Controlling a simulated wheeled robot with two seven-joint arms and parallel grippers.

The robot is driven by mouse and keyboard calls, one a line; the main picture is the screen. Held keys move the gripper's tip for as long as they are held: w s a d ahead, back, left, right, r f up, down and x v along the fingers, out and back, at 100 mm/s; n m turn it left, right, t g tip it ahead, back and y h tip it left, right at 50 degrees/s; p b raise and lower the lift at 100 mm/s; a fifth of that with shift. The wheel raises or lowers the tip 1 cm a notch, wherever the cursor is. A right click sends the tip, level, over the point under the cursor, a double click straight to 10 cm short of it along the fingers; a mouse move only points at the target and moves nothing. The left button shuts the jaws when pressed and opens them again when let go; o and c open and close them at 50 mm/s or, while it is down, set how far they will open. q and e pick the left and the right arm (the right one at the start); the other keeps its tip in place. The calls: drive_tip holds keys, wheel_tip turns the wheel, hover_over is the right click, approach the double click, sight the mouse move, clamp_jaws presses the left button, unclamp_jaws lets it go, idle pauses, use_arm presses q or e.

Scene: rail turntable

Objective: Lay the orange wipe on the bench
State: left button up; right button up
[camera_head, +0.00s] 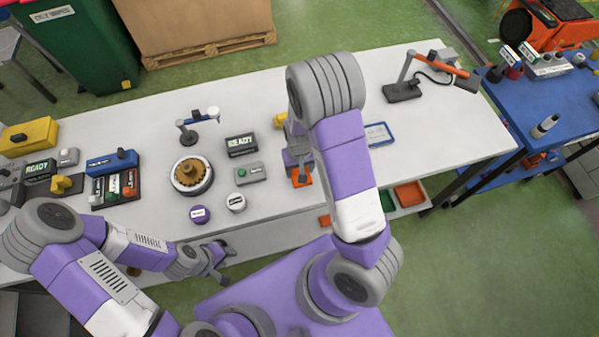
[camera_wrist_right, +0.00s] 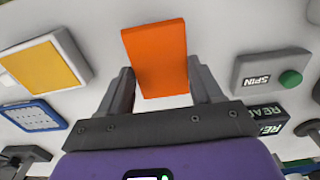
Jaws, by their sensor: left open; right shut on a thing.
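The orange wipe (camera_wrist_right: 156,58) is a flat orange rectangle between the fingers of my right gripper (camera_wrist_right: 163,88), which is shut on it. In the head view a small part of the wipe (camera_head: 303,181) shows below the right gripper (camera_head: 299,165), over the white bench (camera_head: 450,132). My right arm hides part of that area. I cannot tell whether the wipe touches the bench top. My left gripper (camera_head: 217,262) is open and empty, low in front of the bench's near edge.
A grey SPIN button box (camera_head: 250,173) and a READY display (camera_head: 241,145) stand left of the wipe. A turntable with a brown gear (camera_head: 191,175) is further left. A yellow-topped block (camera_wrist_right: 45,63) and blue-framed panel (camera_head: 378,134) are nearby. The bench's right part is mostly clear.

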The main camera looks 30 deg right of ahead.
drive_tip(key=shift+f, duration=1.55)
drive_tip(key=shift+f+b, duration=0.2)
drive_tip(key=shift+b, duration=0.2)
drive_tip(key=o, duration=1)
drive_tip(key=shift+r, duration=0.1)
drive_tip(key=shift+r, duration=0.1)
drive_tip(key=shift+w+r+p, duration=0.1)
drive_tip(key=shift+r+p, duration=0.25)
wheel_tip(320, 180, up, 12)
drive_tip(key=shift+f+p, duration=0.25)
drive_tip(key=shift+p, duration=0.8)
